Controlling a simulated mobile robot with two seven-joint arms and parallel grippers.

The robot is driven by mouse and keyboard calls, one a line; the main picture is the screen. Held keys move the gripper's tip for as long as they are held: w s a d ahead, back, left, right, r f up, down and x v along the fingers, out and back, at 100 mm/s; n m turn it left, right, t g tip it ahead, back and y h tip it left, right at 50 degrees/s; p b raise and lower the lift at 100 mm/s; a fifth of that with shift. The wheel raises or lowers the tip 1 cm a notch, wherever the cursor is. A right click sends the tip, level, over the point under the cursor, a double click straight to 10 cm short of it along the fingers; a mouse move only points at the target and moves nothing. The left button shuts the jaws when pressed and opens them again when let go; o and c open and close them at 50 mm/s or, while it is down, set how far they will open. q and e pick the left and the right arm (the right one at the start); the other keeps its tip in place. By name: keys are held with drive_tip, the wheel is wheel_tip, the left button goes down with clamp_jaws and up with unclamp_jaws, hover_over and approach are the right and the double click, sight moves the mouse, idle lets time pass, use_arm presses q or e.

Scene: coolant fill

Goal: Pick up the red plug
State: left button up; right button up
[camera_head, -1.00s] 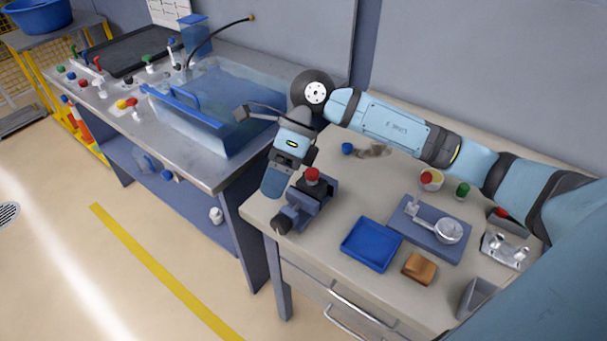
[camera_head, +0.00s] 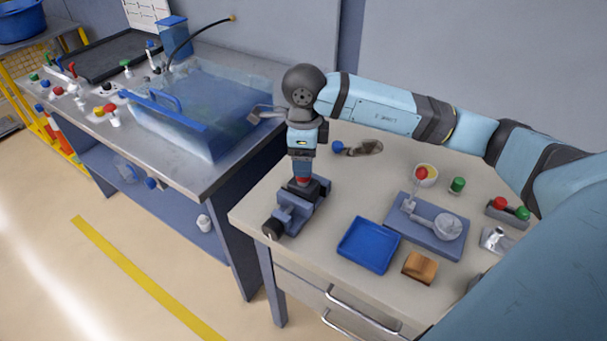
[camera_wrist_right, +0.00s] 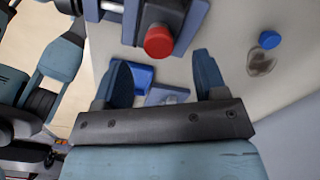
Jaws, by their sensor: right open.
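A red plug (camera_head: 303,181) sits upright in the dark vise (camera_head: 292,208) at the left end of the near bench, its lower part hidden. My right gripper (camera_head: 303,172) points down right over it and covers most of it from the head. In the right wrist view the red cap (camera_wrist_right: 158,40) shows near the line between the two spread fingers (camera_wrist_right: 160,72), a little beyond their tips. The fingers are open and hold nothing. Whether they touch the plug cannot be told. My left gripper is not in view.
A blue tray (camera_head: 368,246), a brown block (camera_head: 420,268) and a grey-blue plate with a round metal part (camera_head: 427,228) lie right of the vise. A blue knob (camera_head: 338,147) is behind. A clear blue tank (camera_head: 205,115) stands on the left bench.

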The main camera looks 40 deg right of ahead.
wheel_tip(320, 180, down, 5)
drive_tip(key=shift+f+p, duration=0.1)
drive_tip(key=shift+p, duration=0.2)
drive_tip(key=c, duration=1)
